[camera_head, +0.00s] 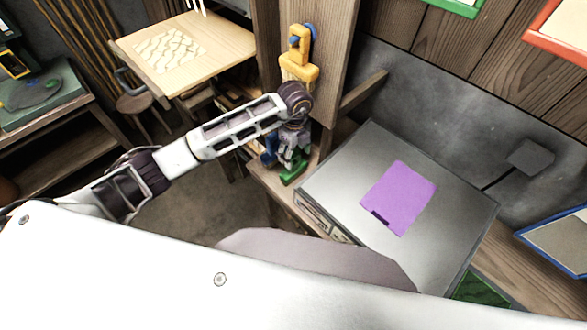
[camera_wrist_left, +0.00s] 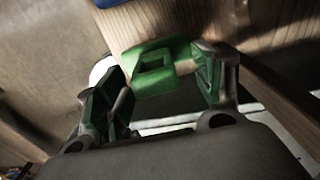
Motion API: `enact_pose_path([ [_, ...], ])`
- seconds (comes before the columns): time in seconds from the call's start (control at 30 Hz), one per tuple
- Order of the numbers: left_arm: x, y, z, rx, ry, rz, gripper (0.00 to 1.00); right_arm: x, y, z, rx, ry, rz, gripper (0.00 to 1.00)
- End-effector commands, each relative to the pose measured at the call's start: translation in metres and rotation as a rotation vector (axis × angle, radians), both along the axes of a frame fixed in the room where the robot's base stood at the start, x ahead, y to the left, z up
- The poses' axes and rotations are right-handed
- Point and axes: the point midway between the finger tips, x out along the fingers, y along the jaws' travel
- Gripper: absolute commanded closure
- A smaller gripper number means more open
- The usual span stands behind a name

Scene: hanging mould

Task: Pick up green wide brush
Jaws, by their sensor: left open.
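The green wide brush (camera_head: 291,174) shows in the head view low by the wooden post, just under my left gripper (camera_head: 292,157), which covers part of it. In the left wrist view a green piece with a rectangular opening (camera_wrist_left: 176,48), seemingly the brush's handle, appears between the fingertips of my left gripper (camera_wrist_left: 160,66). My left gripper is open, with one finger on each side of the green piece. Whether the fingers touch it I cannot tell. My right gripper is not in view.
A yellow tool (camera_head: 298,70) with blue parts hangs on the wooden post (camera_head: 336,60) above my left gripper. A blue object (camera_head: 268,157) is close to its left. A grey box (camera_head: 455,215) with a purple sheet (camera_head: 400,195) on top stands to the right.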

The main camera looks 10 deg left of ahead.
Motion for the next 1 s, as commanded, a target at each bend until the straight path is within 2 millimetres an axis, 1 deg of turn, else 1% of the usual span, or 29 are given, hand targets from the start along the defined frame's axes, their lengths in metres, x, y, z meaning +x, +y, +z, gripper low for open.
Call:
enact_pose_path([
  [0.3,0.0,0.0,-0.001,0.001,0.001,0.0,0.32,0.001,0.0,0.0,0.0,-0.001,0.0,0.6],
  [0.43,-0.001,0.001,-0.005,0.0,0.002,0.001,0.32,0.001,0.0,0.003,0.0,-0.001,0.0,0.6],
  [0.73,-0.006,0.003,-0.031,0.001,0.003,0.001,0.32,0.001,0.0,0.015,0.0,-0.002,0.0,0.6],
  [0.9,-0.005,0.003,-0.047,0.0,0.002,0.002,0.32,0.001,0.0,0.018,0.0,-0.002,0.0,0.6],
  [1.0,-0.005,0.003,-0.052,0.001,0.001,0.001,0.32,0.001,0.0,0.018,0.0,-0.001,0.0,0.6],
])
